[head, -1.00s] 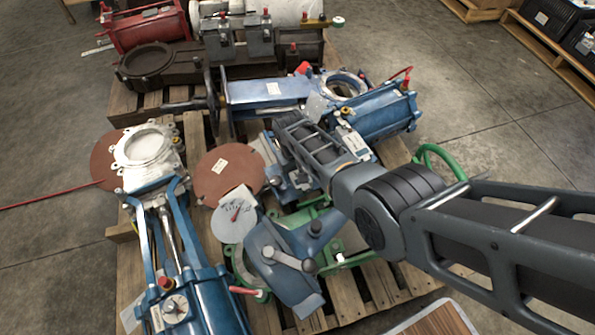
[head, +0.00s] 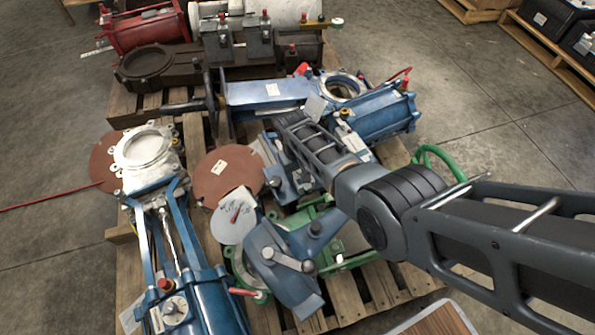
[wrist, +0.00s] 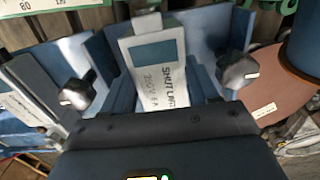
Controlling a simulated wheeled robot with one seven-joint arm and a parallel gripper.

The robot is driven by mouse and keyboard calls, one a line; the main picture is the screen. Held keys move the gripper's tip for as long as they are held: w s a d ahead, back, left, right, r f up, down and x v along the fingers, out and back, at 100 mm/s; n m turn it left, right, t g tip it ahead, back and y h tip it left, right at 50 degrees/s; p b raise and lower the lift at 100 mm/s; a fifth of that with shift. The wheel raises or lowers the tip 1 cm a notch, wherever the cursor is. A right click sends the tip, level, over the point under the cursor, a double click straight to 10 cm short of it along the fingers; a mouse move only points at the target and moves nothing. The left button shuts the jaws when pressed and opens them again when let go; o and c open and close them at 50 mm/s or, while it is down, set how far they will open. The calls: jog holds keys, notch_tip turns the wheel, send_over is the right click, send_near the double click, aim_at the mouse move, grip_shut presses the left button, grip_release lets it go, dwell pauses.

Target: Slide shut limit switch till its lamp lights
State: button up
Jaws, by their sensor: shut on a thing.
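The shut limit switch (wrist: 160,82) fills the middle of the wrist view, a pale block whose printed label starts "SHUT LIM". It sits between blue slanted walls, with a silver-and-black knob on each side. My gripper (wrist: 158,50) is shut on it; the dark body of my gripper crosses the lower wrist view. A small lit display with a green spot shows at the bottom edge there; I cannot tell whether it is the switch's lamp. In the head view my arm reaches in from the right, and its links hide the switch and my fingertips.
Blue valves lie on a wooden pallet (head: 345,292) around my arm, one with a white ring (head: 143,148) at left. A green handwheel (head: 440,160) stands right. Open concrete floor surrounds the pallet.

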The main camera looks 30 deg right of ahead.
aim_at(297, 173)
jog(key=o, duration=1.2)
jog(key=r+p, duration=0.1)
jog(key=r, duration=0.1)
jog(key=r+p, duration=0.2)
jog(key=r, duration=0.1)
jog(key=r+p, duration=0.1)
jog(key=r, duration=0.1)
jog(key=shift+a+r, duration=0.35)
